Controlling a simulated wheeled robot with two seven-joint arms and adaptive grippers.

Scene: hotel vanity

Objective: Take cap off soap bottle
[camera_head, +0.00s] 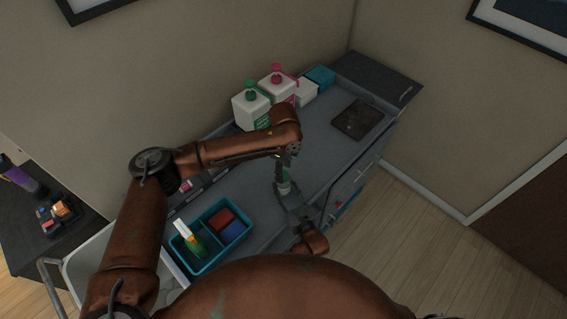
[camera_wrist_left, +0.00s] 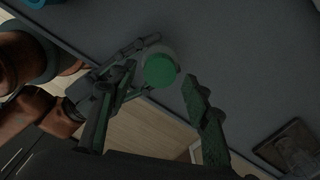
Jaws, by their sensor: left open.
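The soap bottle (camera_head: 284,187) is small and pale with a green top, near the counter's front edge. Its round green cap (camera_wrist_left: 160,70) shows from above in the left wrist view, on the bottle. My left gripper (camera_head: 288,158) points down just above the bottle. Its fingers are open, one on each side of the cap in the left wrist view, with a visible gap to the right finger. My right gripper (camera_head: 289,199) reaches in from the front and its fingers are around the bottle's body. The contact points are partly hidden.
White bottles with a green pump (camera_head: 250,111) and a pink pump (camera_head: 277,88) stand at the back. A teal tray (camera_head: 195,268) with coloured items is at left. A dark square plate (camera_head: 357,119) lies at right. The grey counter (camera_head: 316,139) between is mostly clear.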

